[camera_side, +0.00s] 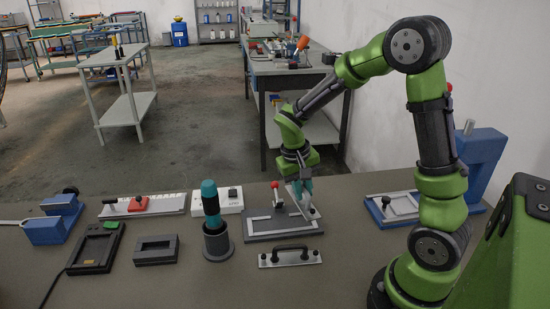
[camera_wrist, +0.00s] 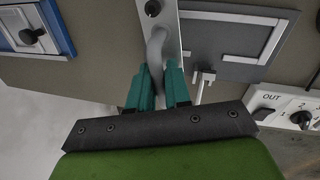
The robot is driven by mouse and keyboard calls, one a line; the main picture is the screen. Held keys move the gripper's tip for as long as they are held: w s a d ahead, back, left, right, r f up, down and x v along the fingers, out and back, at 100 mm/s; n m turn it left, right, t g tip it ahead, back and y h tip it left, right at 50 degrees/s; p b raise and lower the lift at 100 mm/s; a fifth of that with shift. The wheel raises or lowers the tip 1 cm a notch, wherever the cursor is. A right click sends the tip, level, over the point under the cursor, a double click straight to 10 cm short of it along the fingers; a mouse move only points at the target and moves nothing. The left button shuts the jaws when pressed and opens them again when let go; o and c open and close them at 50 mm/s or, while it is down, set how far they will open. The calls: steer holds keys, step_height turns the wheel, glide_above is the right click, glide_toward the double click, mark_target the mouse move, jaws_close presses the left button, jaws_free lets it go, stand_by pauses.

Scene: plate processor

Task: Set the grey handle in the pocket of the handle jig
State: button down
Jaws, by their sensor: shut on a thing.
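The grey handle (camera_wrist: 157,47) is a curved bar on a narrow light plate with a black round spot, in the wrist view. My gripper (camera_wrist: 161,90) is shut on the handle with its teal fingers. In the side view my gripper (camera_side: 302,190) points down at the right part of the handle jig. The jig is a dark board (camera_side: 262,230) with light rails and a red-knobbed clamp (camera_side: 276,190). In the wrist view the jig (camera_wrist: 235,38) lies to the right of the held plate. I cannot tell whether the plate touches the jig.
A light plate with a black handle (camera_side: 290,256) lies in front of the jig. A teal-handled tool stands in a dark cup (camera_side: 216,243) to the left, near a white switch box (camera_side: 231,200). A blue fixture (camera_side: 376,213) is to the right. Bare table separates them.

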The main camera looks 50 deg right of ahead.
steer(key=w+a+r+m+y, duration=0.3)
steer(key=a+m+y, duration=0.15)
steer(key=m, duration=1.55)
steer(key=shift+h, duration=0.45)
steer(key=shift+a+f, duration=0.2)
steer(key=shift+f, duration=3.4)
steer(key=shift+f, duration=0.65)
steer(key=c, duration=1)
jaws_free()
steer(key=shift+d, duration=0.15)
steer(key=c, duration=0.3)
steer(key=shift+o, duration=0.2)
steer(key=shift+r, duration=0.1)
